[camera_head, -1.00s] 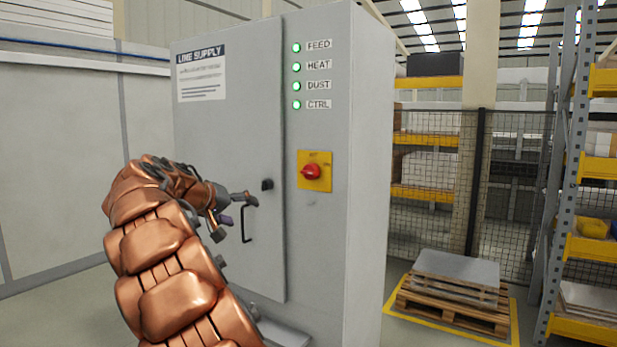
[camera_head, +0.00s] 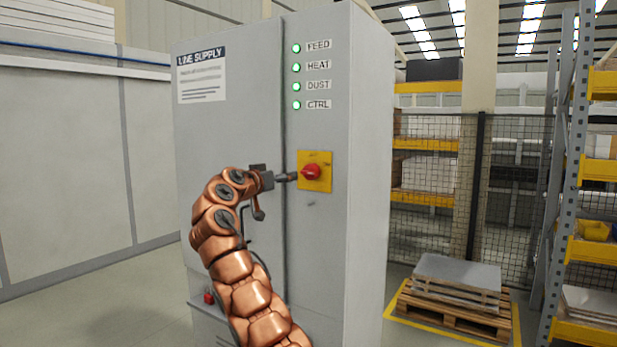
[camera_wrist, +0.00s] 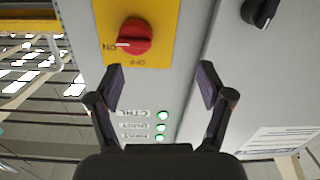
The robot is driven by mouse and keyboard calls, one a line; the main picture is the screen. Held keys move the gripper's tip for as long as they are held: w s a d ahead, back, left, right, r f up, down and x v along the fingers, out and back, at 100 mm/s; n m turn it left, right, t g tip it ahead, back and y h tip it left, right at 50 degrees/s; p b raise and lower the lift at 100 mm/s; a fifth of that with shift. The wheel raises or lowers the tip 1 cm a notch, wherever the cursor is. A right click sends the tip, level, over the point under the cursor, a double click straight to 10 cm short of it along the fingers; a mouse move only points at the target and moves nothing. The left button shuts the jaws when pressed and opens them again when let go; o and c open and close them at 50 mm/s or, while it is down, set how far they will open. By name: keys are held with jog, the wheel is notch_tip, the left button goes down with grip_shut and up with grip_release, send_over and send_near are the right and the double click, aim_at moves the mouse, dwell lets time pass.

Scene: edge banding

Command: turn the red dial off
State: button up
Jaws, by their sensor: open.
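The red dial (camera_head: 311,172) sits on a yellow plate (camera_head: 327,157) on the front of a grey cabinet. In the wrist view the red dial (camera_wrist: 134,37) shows near the top, left of centre, with its white mark toward the "ON" label; an "OFF" label is printed on another side of the yellow plate (camera_wrist: 165,40). My gripper (camera_head: 291,177) is just left of the dial in the head view. In the wrist view my gripper (camera_wrist: 161,76) has its two fingers spread, with nothing between them. The dial lies beyond the fingertips, nearer the left finger. I see no contact.
Green lamps (camera_head: 296,85) labelled FEED, HEAT, DUST and CTRL are lit above the dial. A black door knob (camera_wrist: 260,12) is at the wrist view's upper right. A pallet (camera_head: 455,300) and shelving (camera_head: 565,180) stand to the right.

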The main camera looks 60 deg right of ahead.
aim_at(306, 174)
jog(key=shift+m+g, duration=0.3)
jog(key=shift+m, duration=0.6)
jog(key=shift+s+d+p, duration=0.5)
jog(key=shift+d+p, duration=0.15)
jog(key=shift+d, duration=1)
jog(key=shift+s+d+p, duration=0.55)
jog(key=shift+d+p, duration=0.15)
jog(key=shift+d, duration=1)
jog(key=shift+s+d+p, duration=0.5)
jog(key=shift+d+p, duration=0.15)
jog(key=shift+d, duration=1)
jog(key=c, duration=1.2)
